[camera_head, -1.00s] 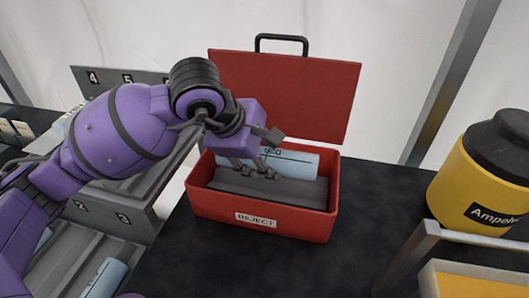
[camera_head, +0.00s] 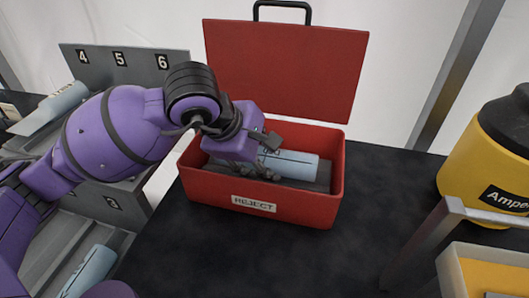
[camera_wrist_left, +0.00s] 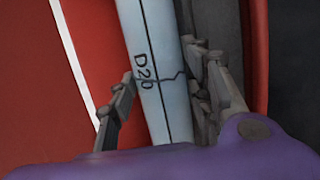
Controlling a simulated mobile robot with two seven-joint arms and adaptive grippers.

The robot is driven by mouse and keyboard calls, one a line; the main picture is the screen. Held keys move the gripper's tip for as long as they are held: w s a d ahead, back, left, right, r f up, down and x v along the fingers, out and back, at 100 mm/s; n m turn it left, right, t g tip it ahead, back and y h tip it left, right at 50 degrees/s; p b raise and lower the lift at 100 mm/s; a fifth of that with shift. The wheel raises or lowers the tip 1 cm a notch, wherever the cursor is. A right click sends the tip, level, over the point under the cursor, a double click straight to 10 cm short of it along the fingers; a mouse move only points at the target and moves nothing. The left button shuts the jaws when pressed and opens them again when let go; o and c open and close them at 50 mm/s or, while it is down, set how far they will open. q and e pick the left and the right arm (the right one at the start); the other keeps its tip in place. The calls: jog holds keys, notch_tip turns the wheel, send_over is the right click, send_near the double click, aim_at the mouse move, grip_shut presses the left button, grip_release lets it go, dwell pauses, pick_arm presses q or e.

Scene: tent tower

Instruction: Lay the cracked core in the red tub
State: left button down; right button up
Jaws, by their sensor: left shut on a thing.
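The red tub (camera_head: 318,209), labelled REJECT, stands on the black table with its lid (camera_head: 285,75) raised at the back. The core (camera_head: 290,163) is a pale blue cylinder lying lengthwise inside the tub's walls, near the grey lining. In the left wrist view the core (camera_wrist_left: 150,50) is marked D20 and has a jagged dark crack across it and a line along it. My left gripper (camera_head: 258,170) reaches into the tub from above, its fingers on both sides of the core and shut on it. Whether the core touches the lining is hard to tell. My right gripper is not in view.
A grey rack (camera_head: 122,62) numbered 4, 5, 6 stands at the left, with other pale blue cores (camera_head: 92,270) in its channels. A yellow container with a black lid (camera_head: 485,165) and a pale tray (camera_head: 455,275) are at the right. Black table (camera_head: 350,240) in front is clear.

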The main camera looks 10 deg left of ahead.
pick_arm(q)
jog(key=shift+s+f, duration=0.2)
jog(key=shift+f, duration=0.4)
jog(key=c, duration=1.2)
grip_release()
jog(key=o, duration=0.4)
jog(key=shift+w, duration=0.2)
jog(key=shift+r, duration=5.15)
jog(key=shift+f, duration=0.1)
